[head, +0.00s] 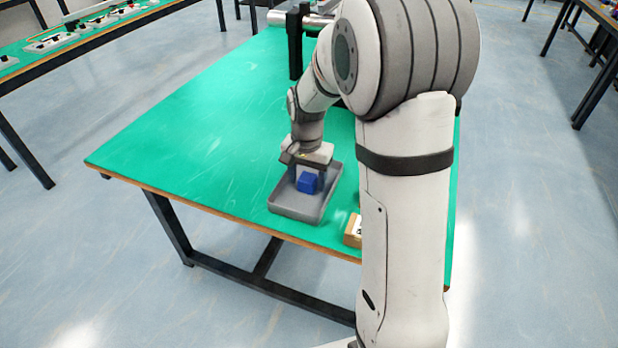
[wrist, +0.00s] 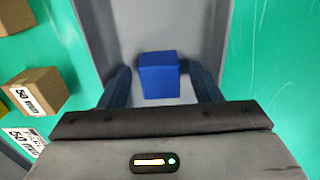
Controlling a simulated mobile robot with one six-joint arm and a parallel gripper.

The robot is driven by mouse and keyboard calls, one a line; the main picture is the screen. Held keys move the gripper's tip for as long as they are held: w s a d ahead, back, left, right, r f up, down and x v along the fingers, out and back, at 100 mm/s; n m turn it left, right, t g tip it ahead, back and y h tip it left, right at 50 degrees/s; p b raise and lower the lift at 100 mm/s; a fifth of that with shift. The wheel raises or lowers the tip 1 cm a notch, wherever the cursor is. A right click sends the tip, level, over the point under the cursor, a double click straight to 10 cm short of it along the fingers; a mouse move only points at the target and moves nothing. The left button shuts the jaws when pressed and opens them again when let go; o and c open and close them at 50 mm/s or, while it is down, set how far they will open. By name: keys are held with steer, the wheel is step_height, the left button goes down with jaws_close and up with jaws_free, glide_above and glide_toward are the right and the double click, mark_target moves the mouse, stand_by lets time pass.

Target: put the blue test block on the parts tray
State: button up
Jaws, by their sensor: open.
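The blue test block (head: 308,183) is over the grey parts tray (head: 297,212) on the green table. In the wrist view the blue block (wrist: 159,75) sits between my two fingers, with the grey tray floor (wrist: 115,25) around it. My gripper (head: 307,185) is open above the tray, its fingers to either side of the block. In the wrist view my gripper (wrist: 160,85) shows a gap between each finger and the block. The block appears to rest on the tray floor; its underside is hidden.
A brown box with a "50" label (wrist: 38,90) stands on the table beside the tray, with another brown box (wrist: 15,15) farther off. My arm hides much of the table's right side. The green table (head: 200,150) is clear to the left.

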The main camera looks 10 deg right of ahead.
mark_target(307, 179)
step_height(307, 179, up, 11)
steer(key=p, duration=0.1)
steer(key=s+n+t, duration=0.2)
steer(key=s+n, duration=0.5)
steer(key=s, duration=1.4)
steer(key=shift+d+f, duration=0.2)
